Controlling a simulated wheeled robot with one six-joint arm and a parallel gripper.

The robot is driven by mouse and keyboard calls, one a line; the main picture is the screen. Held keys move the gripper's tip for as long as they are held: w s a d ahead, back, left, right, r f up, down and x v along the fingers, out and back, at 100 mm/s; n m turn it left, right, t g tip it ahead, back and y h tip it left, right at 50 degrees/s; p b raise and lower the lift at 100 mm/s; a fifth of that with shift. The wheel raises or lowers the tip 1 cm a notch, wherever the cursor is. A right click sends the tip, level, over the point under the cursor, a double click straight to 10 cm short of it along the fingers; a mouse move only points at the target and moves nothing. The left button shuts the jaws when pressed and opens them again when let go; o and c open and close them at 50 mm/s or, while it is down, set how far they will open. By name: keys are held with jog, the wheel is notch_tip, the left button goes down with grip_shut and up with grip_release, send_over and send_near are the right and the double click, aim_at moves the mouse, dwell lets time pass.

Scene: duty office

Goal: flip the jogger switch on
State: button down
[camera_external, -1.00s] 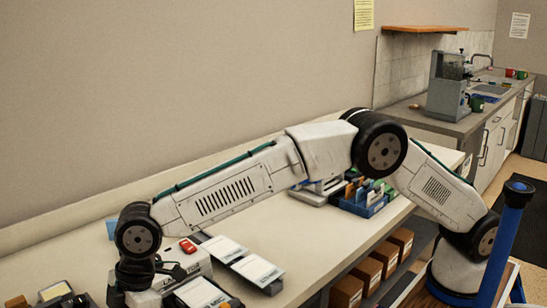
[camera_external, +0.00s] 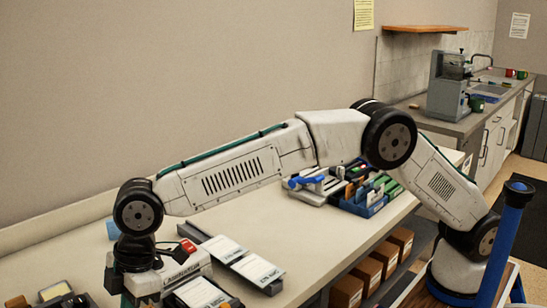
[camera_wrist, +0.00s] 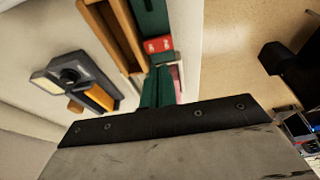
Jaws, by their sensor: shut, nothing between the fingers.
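A pale machine (camera_external: 183,270) stands at the lower left of the external view, with dark lettering that seems to read "laminator" and a small red part (camera_external: 187,245) on top. I cannot make out a jogger label, or whether a switch is on or off. In the external view my wrist is beside the machine's left side, and my fingertips are hidden or out of frame.
Card trays (camera_external: 230,258) lie right of the machine. A stamp pad (camera_external: 55,290) is at lower left. A blue organiser (camera_external: 365,205) stands farther back, with brown boxes (camera_external: 367,272) below the counter. The counter between trays and organiser is clear.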

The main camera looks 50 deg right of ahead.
jog(key=v, duration=0.9)
jog(key=shift+w+d+r, duration=0.1)
jog(key=shift+r, duration=0.05)
jog(key=x, duration=0.8)
jog(key=w+x, duration=0.1)
jog(key=x, duration=0.3)
jog(key=shift+d+f, duration=0.3)
jog(key=shift+f, duration=0.2)
jog(key=shift+w+f, duration=0.1)
jog(key=shift+f, duration=0.45)
